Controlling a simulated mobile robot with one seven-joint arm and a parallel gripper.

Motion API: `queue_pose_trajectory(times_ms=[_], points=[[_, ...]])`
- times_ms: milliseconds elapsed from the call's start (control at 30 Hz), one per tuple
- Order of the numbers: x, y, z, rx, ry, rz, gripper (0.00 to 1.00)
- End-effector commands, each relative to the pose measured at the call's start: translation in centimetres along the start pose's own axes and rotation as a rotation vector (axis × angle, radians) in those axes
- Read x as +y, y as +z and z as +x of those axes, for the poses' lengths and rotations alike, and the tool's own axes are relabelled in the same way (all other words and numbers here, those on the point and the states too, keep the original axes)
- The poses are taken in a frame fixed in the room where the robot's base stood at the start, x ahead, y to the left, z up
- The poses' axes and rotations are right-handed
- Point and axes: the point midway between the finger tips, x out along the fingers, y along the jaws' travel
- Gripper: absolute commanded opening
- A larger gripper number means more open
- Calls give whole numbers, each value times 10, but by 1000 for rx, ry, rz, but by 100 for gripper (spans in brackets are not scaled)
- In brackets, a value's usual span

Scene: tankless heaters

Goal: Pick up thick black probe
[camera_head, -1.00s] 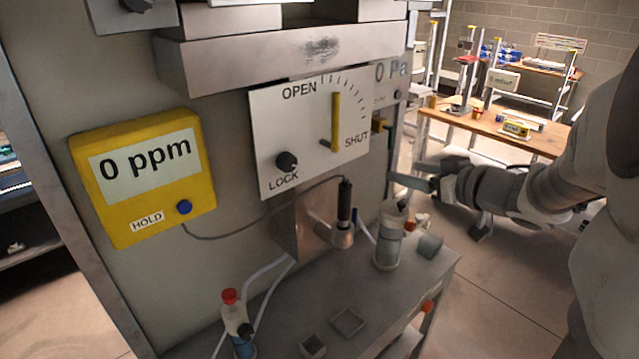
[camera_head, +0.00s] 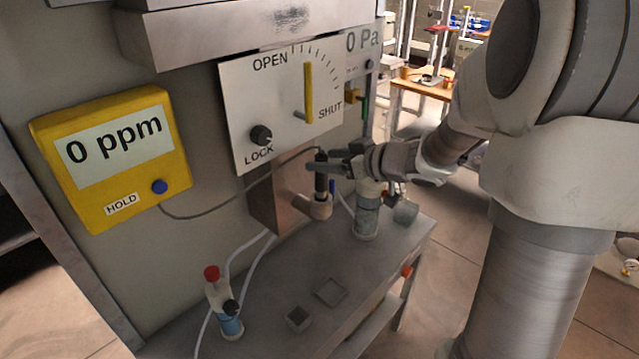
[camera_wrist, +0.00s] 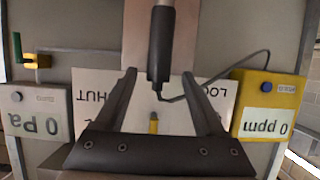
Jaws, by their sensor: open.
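The thick black probe (camera_head: 320,180) stands upright in a holder (camera_head: 318,208) in front of the metal housing. A thin cable runs from its top to the yellow 0 ppm meter (camera_head: 112,155). My gripper (camera_head: 325,162) is at the upper part of the probe, coming from the right. In the wrist view, the probe (camera_wrist: 160,50) lies between the two open fingers of my gripper (camera_wrist: 160,75), with visible gaps on both sides. The fingers do not appear to touch it.
A panel with a yellow lever (camera_head: 308,92) and black LOCK knob (camera_head: 261,135) is just behind. A bottle (camera_head: 367,215) and a grey cup (camera_head: 406,212) stand close on the right.

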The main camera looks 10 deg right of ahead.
Motion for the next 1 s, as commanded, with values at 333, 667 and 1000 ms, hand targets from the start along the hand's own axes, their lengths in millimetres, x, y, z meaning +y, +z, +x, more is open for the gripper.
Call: queue_pose_trajectory(times_ms=[333,667,1000], points=[[2,3,38,-1,-3,2,72],[2,2,55,0,0,0,72],[2,2,55,0,0,0,25]])
